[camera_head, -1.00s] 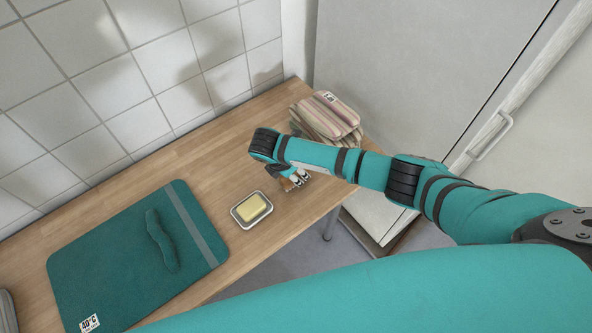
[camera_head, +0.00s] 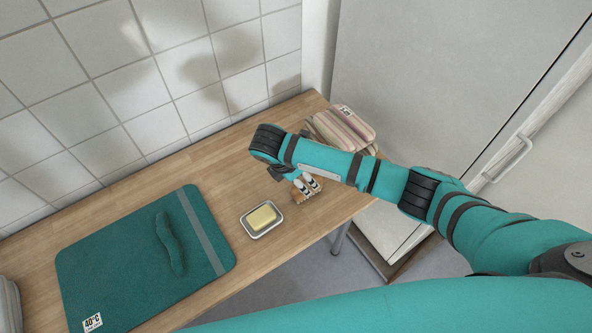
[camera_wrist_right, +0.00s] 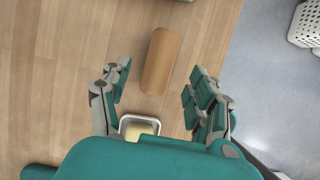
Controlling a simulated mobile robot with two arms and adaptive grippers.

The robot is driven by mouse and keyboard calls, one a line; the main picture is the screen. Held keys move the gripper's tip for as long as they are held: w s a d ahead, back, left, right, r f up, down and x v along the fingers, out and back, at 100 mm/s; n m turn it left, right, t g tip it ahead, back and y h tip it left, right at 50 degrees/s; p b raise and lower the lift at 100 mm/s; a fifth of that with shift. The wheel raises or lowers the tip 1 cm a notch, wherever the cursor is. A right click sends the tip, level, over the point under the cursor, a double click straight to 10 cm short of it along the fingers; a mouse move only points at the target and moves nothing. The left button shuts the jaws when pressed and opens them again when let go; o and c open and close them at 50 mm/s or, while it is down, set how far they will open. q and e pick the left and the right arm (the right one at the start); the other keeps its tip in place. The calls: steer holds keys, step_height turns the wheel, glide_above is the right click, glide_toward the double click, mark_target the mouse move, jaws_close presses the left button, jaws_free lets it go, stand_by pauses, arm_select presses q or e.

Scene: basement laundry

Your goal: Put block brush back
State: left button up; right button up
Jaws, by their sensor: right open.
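The block brush, a brown wooden block with rounded edges, lies on the wooden table in the right wrist view (camera_wrist_right: 159,61). In the head view only a small brown part of it (camera_head: 308,198) shows, the rest hidden by my right gripper. My right gripper (camera_head: 306,185) is above the table near the front edge. In the wrist view it is open, with its fingers (camera_wrist_right: 158,80) spread to either side of the brush's near end. I cannot see contact. My left gripper is out of view.
A metal dish (camera_head: 247,227) with yellow soap (camera_head: 262,217) stands left of the gripper. A teal mat (camera_head: 100,255) with a teal rolled item (camera_head: 170,243) lies further left. Striped folded cloths (camera_head: 342,130) sit at the back corner. A white basket (camera_wrist_right: 306,25) shows on the floor.

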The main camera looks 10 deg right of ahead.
steer(key=v, duration=0.5)
steer(key=shift+a+r, duration=0.15)
steer(key=shift+r, duration=0.15)
